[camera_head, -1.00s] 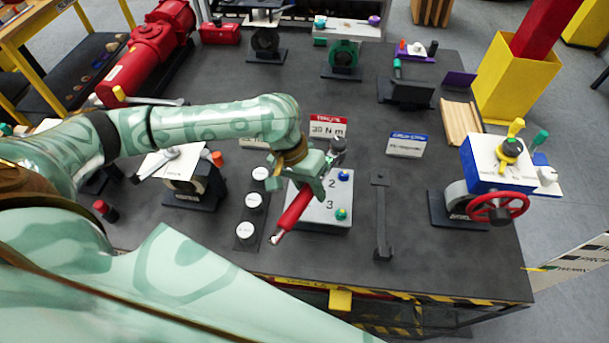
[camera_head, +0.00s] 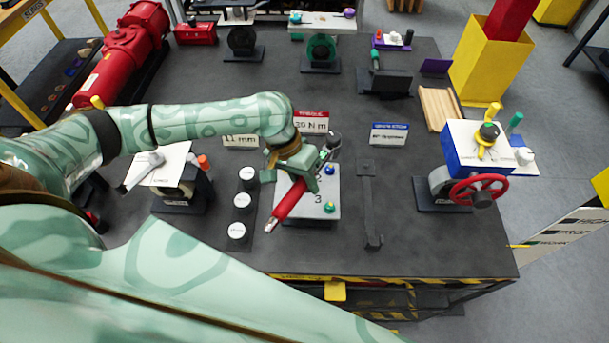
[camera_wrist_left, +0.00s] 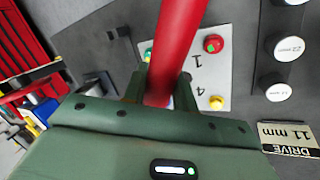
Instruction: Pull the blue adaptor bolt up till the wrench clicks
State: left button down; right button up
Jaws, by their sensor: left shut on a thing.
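My left gripper (camera_head: 298,166) is shut on the red handle of the torque wrench (camera_head: 288,202). The handle slants down to the left, and the dark wrench head is at its upper right end. In the left wrist view the red handle (camera_wrist_left: 176,45) runs between my fingers (camera_wrist_left: 160,90). Below the wrench is a pale plate (camera_head: 310,213) with numbers. The blue adaptor bolt (camera_head: 330,169) shows on the plate just right of my gripper. I cannot tell whether the wrench head engages it. A green bolt (camera_head: 330,208) sits nearer. My right gripper is out of view.
A row of round white-topped sockets (camera_head: 241,201) stands left of the plate. A dark bar (camera_head: 368,205) lies to its right. A red-and-white torque sign (camera_head: 311,122) stands behind. A valve with a red handwheel (camera_head: 479,190) is at the right. The front-right table top is clear.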

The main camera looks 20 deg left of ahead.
pick_arm(q)
jog(key=shift+f+b, duration=0.75)
jog(key=shift+f, duration=1.65)
jog(key=shift+p, duration=0.7)
jog(key=shift+p, duration=0.45)
